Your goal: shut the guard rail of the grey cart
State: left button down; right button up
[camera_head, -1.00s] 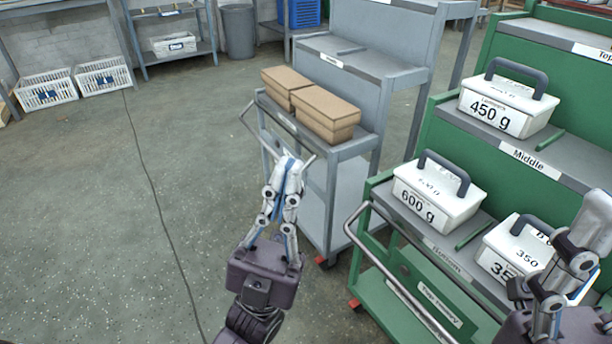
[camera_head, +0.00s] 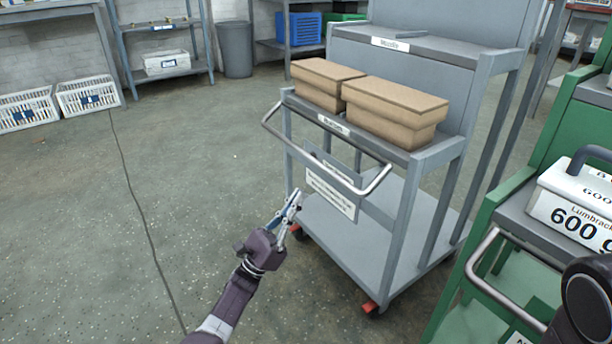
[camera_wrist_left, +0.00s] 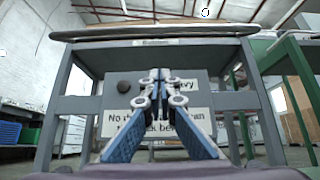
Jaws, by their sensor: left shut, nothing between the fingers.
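The grey cart (camera_head: 397,225) stands right of centre in the head view. In the left wrist view the rail (camera_wrist_left: 150,33) crosses above my left gripper (camera_wrist_left: 159,76), whose fingers point at a sign plate (camera_wrist_left: 190,122) on the cart front. The plate's text is partly hidden. My right gripper is out of view.
A green cart (camera_head: 520,195) with a white weight box (camera_head: 575,205) stands close on the right.

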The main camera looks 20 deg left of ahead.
pick_arm(q)
notch_tip(320, 180, up, 9)
jog(key=w+d+b, duration=0.1)
jog(key=w, duration=0.1)
jog(key=shift+w+d, duration=0.15)
jog(key=shift+d, duration=0.1)
dwell(0.4)
dwell(0.3)
